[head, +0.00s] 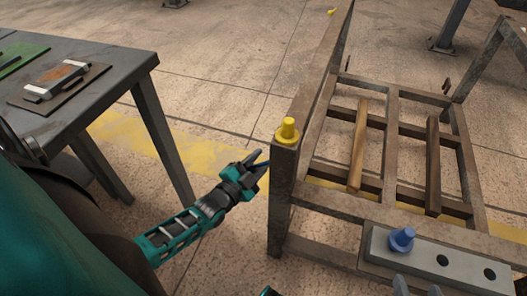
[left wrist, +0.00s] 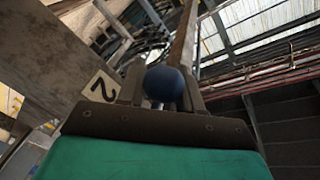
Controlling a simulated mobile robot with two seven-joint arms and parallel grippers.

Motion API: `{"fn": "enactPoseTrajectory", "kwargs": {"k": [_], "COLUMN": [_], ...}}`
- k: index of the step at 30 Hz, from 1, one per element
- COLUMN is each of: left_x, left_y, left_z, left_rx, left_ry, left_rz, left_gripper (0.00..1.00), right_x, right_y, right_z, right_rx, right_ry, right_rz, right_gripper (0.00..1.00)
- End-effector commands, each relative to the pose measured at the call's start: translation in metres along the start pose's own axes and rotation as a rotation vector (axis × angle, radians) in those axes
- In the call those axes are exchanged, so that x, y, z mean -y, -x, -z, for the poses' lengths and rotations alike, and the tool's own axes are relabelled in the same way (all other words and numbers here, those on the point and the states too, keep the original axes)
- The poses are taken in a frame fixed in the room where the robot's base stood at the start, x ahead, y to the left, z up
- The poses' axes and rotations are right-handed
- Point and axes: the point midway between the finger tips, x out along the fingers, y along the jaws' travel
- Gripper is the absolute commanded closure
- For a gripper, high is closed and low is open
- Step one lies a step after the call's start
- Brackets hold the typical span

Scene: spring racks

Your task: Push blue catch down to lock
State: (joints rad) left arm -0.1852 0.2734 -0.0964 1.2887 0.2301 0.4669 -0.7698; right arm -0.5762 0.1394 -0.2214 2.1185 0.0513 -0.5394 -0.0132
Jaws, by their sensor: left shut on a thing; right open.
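My left gripper (head: 262,166) is at the left face of the rack's near post (head: 283,190), below the yellow knob. In the left wrist view a round blue knob (left wrist: 163,85), the blue catch, sits between the shut fingers. In the head view the catch at the post is mostly hidden by the gripper, so its height along any slot cannot be told. A plate marked 2 (left wrist: 102,86) is beside the fingers in the wrist view. My right gripper (head: 418,287) shows only as two grey tips, apart, at the bottom edge.
A yellow knob (head: 288,130) tops the near post. The rusty rack frame (head: 390,140) holds wooden bars. A grey plate (head: 460,262) with holes carries a blue peg (head: 401,239). A metal table (head: 110,75) stands left; floor between is clear.

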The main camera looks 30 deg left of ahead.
Motion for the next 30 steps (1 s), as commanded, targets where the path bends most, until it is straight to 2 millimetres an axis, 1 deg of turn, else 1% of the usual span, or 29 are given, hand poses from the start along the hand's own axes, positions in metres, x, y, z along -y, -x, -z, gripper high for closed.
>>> {"fn": "enactPoseTrajectory", "kwargs": {"k": [7, 8, 14, 20, 23, 26, 30], "left_x": [0.001, 0.001, 0.001, 0.001, 0.001, 0.001, 0.002], "left_y": [-0.001, -0.001, -0.001, -0.001, 0.003, 0.014, 0.042], "left_z": [-0.001, -0.001, -0.001, -0.001, 0.000, 0.000, 0.001], "left_rx": [0.000, 0.000, 0.000, 0.000, 0.001, 0.001, 0.003], "left_ry": [-0.002, -0.002, -0.002, -0.001, -0.001, -0.001, 0.000], "left_rz": [0.002, 0.002, 0.002, 0.002, 0.001, 0.000, -0.001], "left_gripper": [1.00, 0.63, 0.45, 0.45, 0.45, 0.45, 0.45], "right_x": [0.000, 0.000, 0.001, 0.002, 0.002, 0.002, 0.002], "right_y": [0.000, 0.000, 0.000, 0.001, 0.002, 0.004, 0.008], "right_z": [-0.005, -0.005, -0.006, -0.004, -0.001, 0.003, 0.010], "right_rx": [0.009, 0.010, 0.011, 0.007, 0.005, 0.002, -0.008], "right_ry": [0.003, 0.003, 0.003, 0.003, 0.003, 0.003, 0.003], "right_rz": [0.001, 0.001, 0.004, 0.005, 0.005, 0.005, 0.002], "right_gripper": [0.38, 0.38, 0.38, 0.38, 0.38, 0.38, 0.38]}}
